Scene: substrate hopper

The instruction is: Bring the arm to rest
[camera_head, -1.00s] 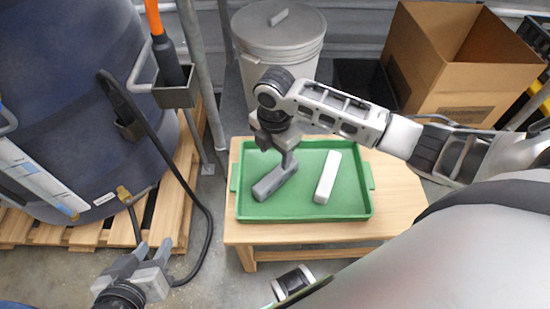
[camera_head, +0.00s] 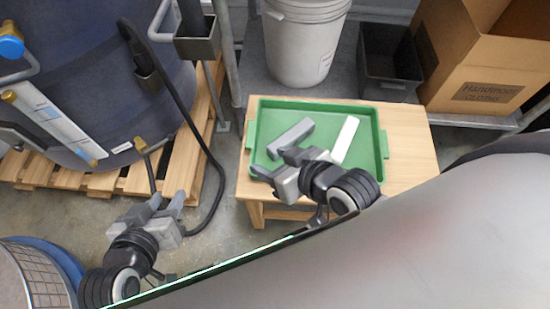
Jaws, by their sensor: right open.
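My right gripper (camera_head: 270,162) is open, its two fingers apart and empty, over the front left part of the green tray (camera_head: 384,145). Its arm is drawn back toward my body at the lower middle. A grey bar (camera_head: 291,138) lies in the tray just beyond the fingers, apart from them as far as I can tell. A white bar (camera_head: 346,139) lies to its right, its near end partly hidden by the gripper. My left gripper (camera_head: 167,199) is at the lower left over the floor, its fingers apart with nothing between them.
The tray is on a wooden table (camera_head: 412,130). A blue tank (camera_head: 90,60) on a pallet (camera_head: 110,180) stands left, with a black hose (camera_head: 190,120) hanging near my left gripper. A grey bin (camera_head: 305,45), a dark crate (camera_head: 390,62) and a cardboard box (camera_head: 478,60) stand behind.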

